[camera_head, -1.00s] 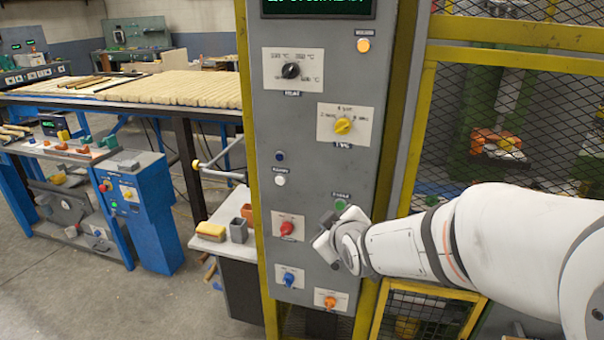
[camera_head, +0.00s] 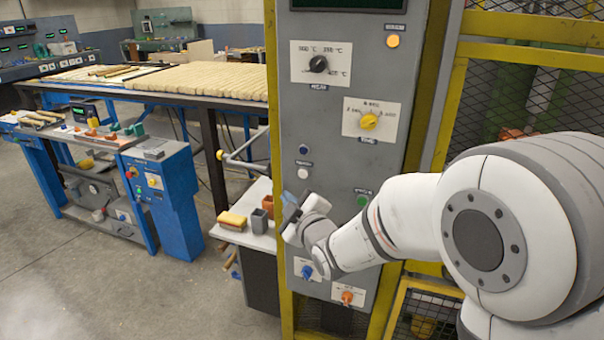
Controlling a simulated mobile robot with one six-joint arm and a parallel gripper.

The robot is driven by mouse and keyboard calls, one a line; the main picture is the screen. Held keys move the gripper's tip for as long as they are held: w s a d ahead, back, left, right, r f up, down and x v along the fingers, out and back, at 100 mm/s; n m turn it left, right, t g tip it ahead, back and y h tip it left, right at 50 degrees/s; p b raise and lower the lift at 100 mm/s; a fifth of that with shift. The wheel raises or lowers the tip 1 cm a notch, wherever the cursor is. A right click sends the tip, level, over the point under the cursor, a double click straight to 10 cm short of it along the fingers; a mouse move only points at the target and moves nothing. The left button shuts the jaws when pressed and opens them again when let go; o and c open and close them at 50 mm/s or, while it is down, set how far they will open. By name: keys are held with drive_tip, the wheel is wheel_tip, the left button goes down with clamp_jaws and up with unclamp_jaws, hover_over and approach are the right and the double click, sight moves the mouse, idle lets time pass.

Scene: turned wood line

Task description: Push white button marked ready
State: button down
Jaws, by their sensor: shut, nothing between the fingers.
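The grey control panel (camera_head: 340,130) stands upright in the middle of the view. A small round white button (camera_head: 303,173) is on its left side, under a small dark label (camera_head: 304,163) too small to read. A dark blue button (camera_head: 303,149) is above it. My gripper (camera_head: 289,204) is shut and empty, in front of the panel just below and slightly left of the white button. A gap shows between them in the picture; the depth between gripper and panel is unclear. My gripper and wrist hide the red knob's area.
The panel also has a green button (camera_head: 362,201), a blue knob (camera_head: 307,272), an orange knob (camera_head: 347,297), a yellow dial (camera_head: 368,121) and a black dial (camera_head: 318,64). A yellow-framed mesh fence (camera_head: 522,50) is at right. A small white table (camera_head: 262,239) with bins is at left.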

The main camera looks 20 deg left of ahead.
sight(303, 174)
drive_tip(key=shift+w+d+p, duration=0.15)
drive_tip(key=shift+w+p, duration=0.2)
drive_tip(key=shift+w, duration=1.6)
drive_tip(key=shift+w+d+p, duration=0.15)
drive_tip(key=shift+w+p, duration=0.2)
drive_tip(key=shift+w, duration=1.55)
drive_tip(key=shift+w+f+b, duration=0.1)
drive_tip(key=shift+w+b, duration=0.05)
drive_tip(key=shift+b, duration=0.15)
drive_tip(key=shift+w, duration=0.25)
drive_tip(key=shift+w+d+b, duration=0.1)
drive_tip(key=shift+w+b, duration=0.3)
drive_tip(key=shift+b, duration=0.05)
drive_tip(key=shift+s, duration=0.15)
drive_tip(key=shift+s+b, duration=0.65)
drive_tip(key=shift+b, duration=0.15)
